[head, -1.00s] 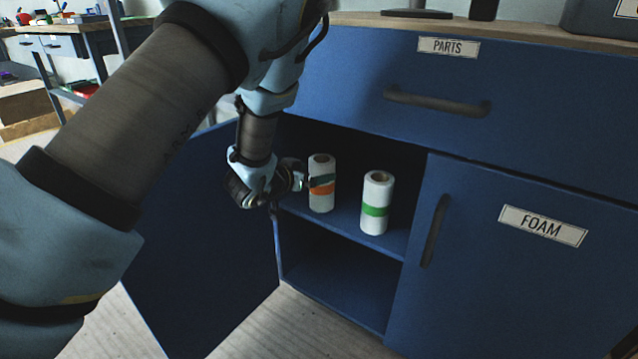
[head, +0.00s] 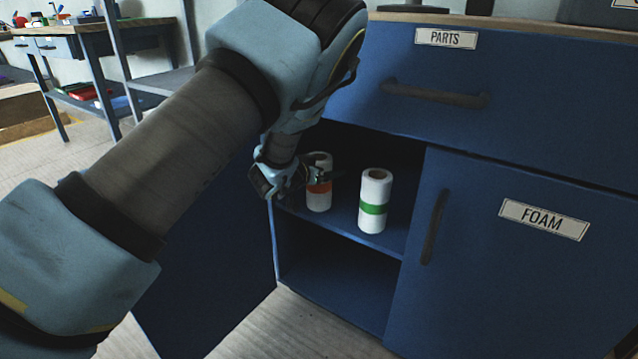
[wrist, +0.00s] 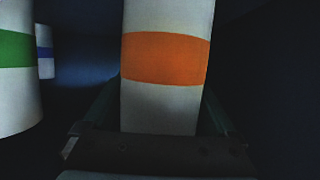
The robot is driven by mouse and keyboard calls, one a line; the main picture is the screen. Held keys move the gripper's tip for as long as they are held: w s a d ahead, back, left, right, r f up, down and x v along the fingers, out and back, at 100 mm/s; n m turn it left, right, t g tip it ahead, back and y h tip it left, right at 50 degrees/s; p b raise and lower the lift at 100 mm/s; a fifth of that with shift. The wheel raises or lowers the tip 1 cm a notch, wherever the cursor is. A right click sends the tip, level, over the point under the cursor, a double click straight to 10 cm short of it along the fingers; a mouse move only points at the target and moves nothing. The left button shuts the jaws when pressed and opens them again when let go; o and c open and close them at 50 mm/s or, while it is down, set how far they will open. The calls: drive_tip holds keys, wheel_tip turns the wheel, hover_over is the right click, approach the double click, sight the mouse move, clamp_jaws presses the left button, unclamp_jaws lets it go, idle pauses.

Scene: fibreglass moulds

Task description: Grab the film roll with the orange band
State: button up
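The film roll with the orange band (head: 319,199) stands upright on the cabinet's upper shelf, partly covered by my gripper. In the wrist view the orange-banded roll (wrist: 166,58) fills the middle, with a finger on either side of it. My gripper (head: 318,177) is at the roll, around its upper part. The fingers (wrist: 160,112) look open and spread about it; no firm contact shows. A roll with a green band (head: 374,203) stands upright just to the right; it also shows at the left of the wrist view (wrist: 16,70).
A roll with a blue band (wrist: 44,52) stands farther back in the wrist view. The blue cabinet has an open door (head: 205,245) at left, a closed FOAM door (head: 520,260) at right and a PARTS drawer (head: 430,70) above. The lower compartment (head: 325,275) looks empty.

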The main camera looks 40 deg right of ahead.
clamp_jaws()
idle(0.5)
drive_tip(key=shift+r, duration=0.1)
